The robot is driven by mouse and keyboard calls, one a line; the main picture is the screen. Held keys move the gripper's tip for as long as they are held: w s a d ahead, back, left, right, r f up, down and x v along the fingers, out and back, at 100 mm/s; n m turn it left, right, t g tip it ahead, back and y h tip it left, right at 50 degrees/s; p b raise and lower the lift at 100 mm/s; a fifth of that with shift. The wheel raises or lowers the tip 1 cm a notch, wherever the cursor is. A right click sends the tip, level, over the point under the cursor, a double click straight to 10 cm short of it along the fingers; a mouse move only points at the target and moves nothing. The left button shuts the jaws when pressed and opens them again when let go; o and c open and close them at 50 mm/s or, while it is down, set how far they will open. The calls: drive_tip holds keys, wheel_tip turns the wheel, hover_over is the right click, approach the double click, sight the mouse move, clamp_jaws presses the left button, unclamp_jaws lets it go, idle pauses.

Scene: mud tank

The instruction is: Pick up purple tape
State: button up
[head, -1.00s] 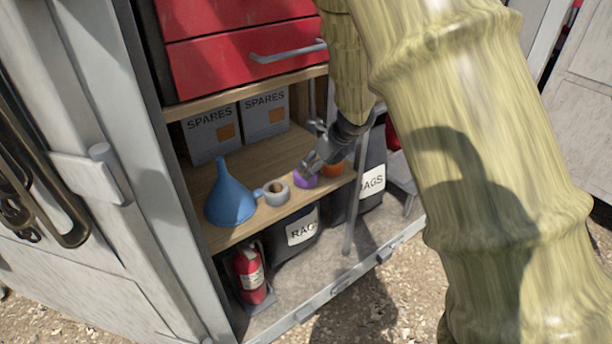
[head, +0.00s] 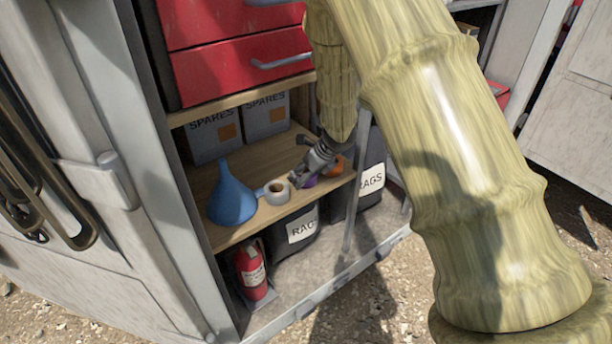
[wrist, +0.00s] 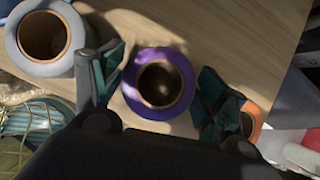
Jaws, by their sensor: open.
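The purple tape (wrist: 182,72) is a roll with a brown core, lying flat on a wooden shelf (wrist: 230,30). In the wrist view it sits between the two spread fingers of my gripper (wrist: 160,92), with the left finger close to its edge. In the head view my gripper (head: 303,178) reaches down at the shelf's front and hides most of the purple tape (head: 310,182). My gripper is open and holds nothing.
A grey tape roll (head: 277,190) and a blue funnel (head: 231,196) stand left of the purple tape. An orange roll (head: 337,165) is close on its right. Grey SPARES boxes (head: 214,137) stand behind. An upright grey bar (head: 352,215) passes before the shelf.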

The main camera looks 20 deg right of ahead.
drive_tip(key=c, duration=0.8)
drive_tip(key=shift+r, duration=0.15)
drive_tip(key=shift+c, duration=0.2)
